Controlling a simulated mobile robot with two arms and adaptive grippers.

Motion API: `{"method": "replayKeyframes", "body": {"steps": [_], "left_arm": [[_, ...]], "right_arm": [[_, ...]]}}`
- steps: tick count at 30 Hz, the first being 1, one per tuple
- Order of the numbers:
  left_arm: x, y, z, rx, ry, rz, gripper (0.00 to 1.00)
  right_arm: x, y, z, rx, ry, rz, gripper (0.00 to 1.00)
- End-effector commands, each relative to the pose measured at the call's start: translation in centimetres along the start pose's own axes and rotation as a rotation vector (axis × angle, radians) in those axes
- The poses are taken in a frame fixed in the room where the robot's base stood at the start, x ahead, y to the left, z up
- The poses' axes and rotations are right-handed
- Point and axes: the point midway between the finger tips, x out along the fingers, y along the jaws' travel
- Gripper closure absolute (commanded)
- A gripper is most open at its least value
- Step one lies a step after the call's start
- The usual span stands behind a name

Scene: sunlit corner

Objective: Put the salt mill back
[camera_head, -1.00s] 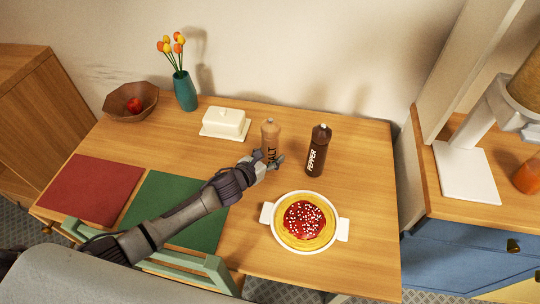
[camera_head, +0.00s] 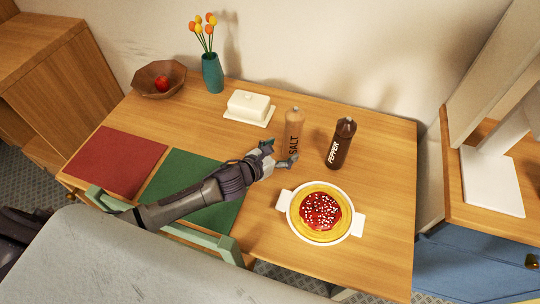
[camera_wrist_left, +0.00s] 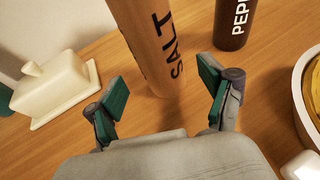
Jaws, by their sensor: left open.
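The light brown salt mill (camera_head: 292,131) stands upright on the wooden table, marked SALT. It also shows close ahead in the left wrist view (camera_wrist_left: 148,40). The dark brown pepper mill (camera_head: 341,143) stands upright to its right, and its lower part shows in the left wrist view (camera_wrist_left: 234,20). My left gripper (camera_head: 281,153) is open and empty, just in front of the salt mill. In the left wrist view its green-padded fingers (camera_wrist_left: 162,95) are spread apart, with the mill's base beyond and between them. My right gripper is not in view.
A white butter dish (camera_head: 249,107) stands behind left of the salt mill. A white dish with a red-topped pasta (camera_head: 321,214) is in front right. A teal vase (camera_head: 212,73) and a wooden bowl (camera_head: 158,80) stand at the back left. Green (camera_head: 192,170) and red (camera_head: 114,160) mats lie left.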

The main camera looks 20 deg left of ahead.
Motion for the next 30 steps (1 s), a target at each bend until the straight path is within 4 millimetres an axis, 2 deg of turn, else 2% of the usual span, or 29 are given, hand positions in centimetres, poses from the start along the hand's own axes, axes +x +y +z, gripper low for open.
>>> {"method": "replayKeyframes", "body": {"steps": [3,10,15,30], "left_arm": [[-2.8,0.0,-0.2,0.001,0.002,-0.002,0.19],[-6.0,0.0,-0.1,0.001,0.000,0.000,0.19],[-6.7,0.0,0.1,-0.001,-0.001,0.000,0.19],[-6.7,0.0,0.2,-0.001,-0.001,0.000,0.19]], "right_arm": [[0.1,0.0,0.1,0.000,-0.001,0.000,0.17],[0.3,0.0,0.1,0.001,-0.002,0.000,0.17],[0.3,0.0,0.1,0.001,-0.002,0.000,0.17],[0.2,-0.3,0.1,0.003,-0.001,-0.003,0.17]]}}
